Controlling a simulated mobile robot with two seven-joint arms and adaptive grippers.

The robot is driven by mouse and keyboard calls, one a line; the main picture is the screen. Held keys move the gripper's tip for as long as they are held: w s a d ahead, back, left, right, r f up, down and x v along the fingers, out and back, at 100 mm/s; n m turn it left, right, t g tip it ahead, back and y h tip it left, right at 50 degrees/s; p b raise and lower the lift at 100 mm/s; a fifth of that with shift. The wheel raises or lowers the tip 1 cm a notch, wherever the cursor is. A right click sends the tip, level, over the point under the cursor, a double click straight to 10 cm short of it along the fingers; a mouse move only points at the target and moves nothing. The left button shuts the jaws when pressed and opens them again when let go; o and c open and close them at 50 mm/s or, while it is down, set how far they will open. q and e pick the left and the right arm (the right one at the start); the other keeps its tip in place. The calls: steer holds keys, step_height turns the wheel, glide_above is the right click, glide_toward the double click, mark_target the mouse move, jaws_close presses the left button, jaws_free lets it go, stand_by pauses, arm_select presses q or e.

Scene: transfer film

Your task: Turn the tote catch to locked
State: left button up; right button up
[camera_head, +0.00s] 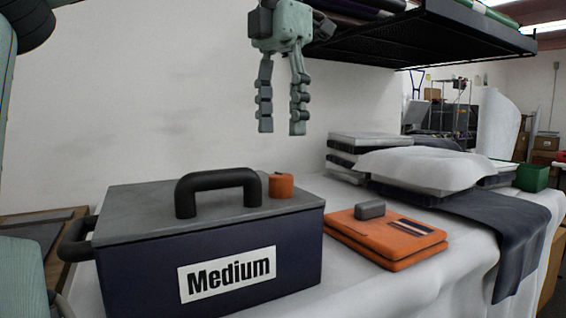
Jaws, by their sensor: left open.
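A dark blue tote (150,275) with a grey lid (140,212) stands at the front left of the white-covered table. Its label reads "Medium". A black arched handle (218,180) is on the lid. A small orange knob (281,186), which looks like the catch, sits at the lid's back right; I cannot read its setting. My left gripper (282,130) hangs open and empty above the knob, fingers pointing down, clear of the tote. My right gripper is not in view.
An orange folded item (385,250) with a grey block (370,210) on it lies right of the tote. White packages (420,168) and dark cloth (500,220) lie farther right. A black shelf (420,40) overhangs at the upper right, near my gripper.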

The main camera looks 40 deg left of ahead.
mark_target(280, 175)
arm_select(q)
step_height(280, 175, down, 6)
steer(key=shift+s+f, duration=0.1)
steer(key=shift+f, duration=0.75)
steer(key=c, duration=1.2)
steer(key=shift+o, duration=0.2)
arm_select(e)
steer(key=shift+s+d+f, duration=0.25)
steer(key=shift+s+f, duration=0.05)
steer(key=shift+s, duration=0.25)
